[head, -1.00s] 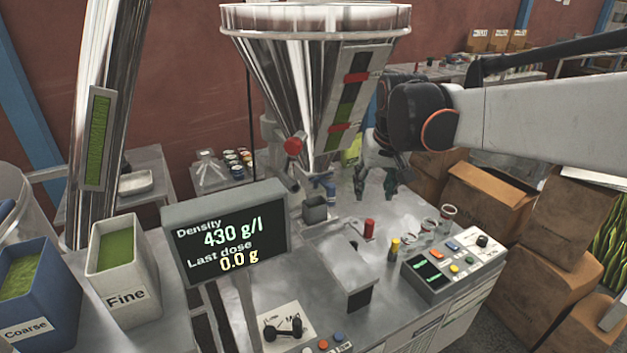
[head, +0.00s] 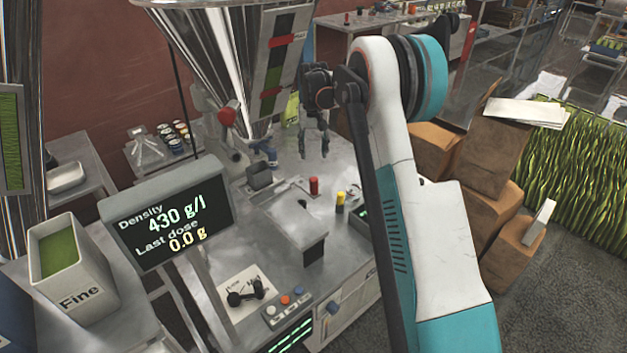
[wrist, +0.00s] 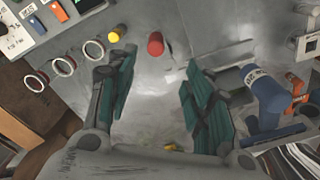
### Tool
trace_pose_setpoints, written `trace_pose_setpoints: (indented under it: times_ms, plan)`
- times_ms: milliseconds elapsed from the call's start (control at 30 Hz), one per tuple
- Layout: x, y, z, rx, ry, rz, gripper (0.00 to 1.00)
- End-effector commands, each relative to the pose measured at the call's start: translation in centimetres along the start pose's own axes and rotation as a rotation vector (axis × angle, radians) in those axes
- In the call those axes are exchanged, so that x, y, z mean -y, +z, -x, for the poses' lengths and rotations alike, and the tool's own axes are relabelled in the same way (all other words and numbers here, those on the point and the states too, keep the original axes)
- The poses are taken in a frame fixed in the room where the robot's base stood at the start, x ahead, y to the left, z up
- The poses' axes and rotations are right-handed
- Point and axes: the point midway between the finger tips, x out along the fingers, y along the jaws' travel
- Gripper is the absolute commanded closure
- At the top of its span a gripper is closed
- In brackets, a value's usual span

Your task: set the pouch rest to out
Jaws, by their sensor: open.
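My gripper (head: 314,152) is open and empty, pointing down over the metal table right of the hopper spout. In the wrist view its two dark green fingers (wrist: 157,85) stand apart over bare metal. A red knob (head: 314,186) stands on the table just below the gripper in the head view; in the wrist view the red knob (wrist: 155,44) lies beyond the fingertips, between their lines. A thin grey bar (wrist: 222,55) lies beside it. A small grey holder (head: 259,176) sits under the spout. No label marks the pouch rest, so I cannot tell which part it is.
A yellow knob (head: 340,203) stands right of the red one. A blue clamp-like part (wrist: 264,92) is close to the right finger. The display (head: 167,213), steel hopper (head: 228,60) and a raised grey block (head: 290,228) surround the work area.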

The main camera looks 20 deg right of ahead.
Motion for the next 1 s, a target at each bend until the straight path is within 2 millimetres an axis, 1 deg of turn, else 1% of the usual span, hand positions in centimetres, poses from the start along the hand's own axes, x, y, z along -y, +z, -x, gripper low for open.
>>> trace_pose_setpoints:
  times_ms: [33,100,200,367,467,800,1000]
  plan:
    - [-0.2,-0.5,-0.8,0.009,0.001,-0.005,0.53]
    - [-0.4,-0.8,-1.7,0.019,0.003,-0.01,0.53]
    - [-0.6,-1.1,-2.6,0.028,0.004,-0.015,0.53]
    - [-0.6,-1.2,-3.7,0.032,0.005,-0.017,0.53]
    - [-0.6,-1.2,-5.1,0.032,0.005,-0.017,0.53]
    - [-0.6,-0.9,-11.7,0.031,0.004,-0.016,0.53]
    - [-0.6,-0.8,-14.9,0.031,0.004,-0.016,0.53]
